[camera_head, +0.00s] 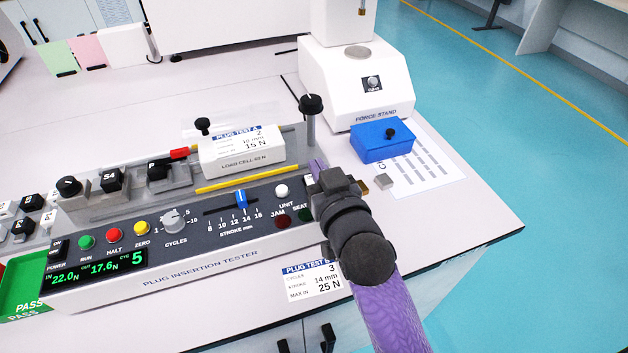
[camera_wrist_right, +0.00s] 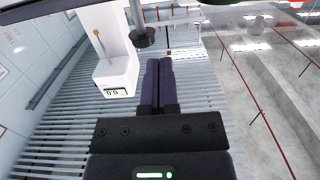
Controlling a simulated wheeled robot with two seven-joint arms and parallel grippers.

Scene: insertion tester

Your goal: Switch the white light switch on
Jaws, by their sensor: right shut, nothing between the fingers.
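I cannot make out anything that is clearly a white light switch. A white round-topped control (camera_head: 281,191) stands on the tester panel above the UNIT label; I cannot tell its setting. My right gripper (camera_head: 316,168) is at the panel's right end, to the right of this control and apart from it. Its purple fingers are shut and empty, beside the black-topped post. In the right wrist view the shut fingers (camera_wrist_right: 159,70) lie side by side with nothing between them. The wrist hides part of the panel's right end. My left gripper is out of view.
The plug insertion tester (camera_head: 200,262) fills the bench's left and middle. A blue box (camera_head: 381,143) and the white force stand (camera_head: 350,85) are beyond my right gripper.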

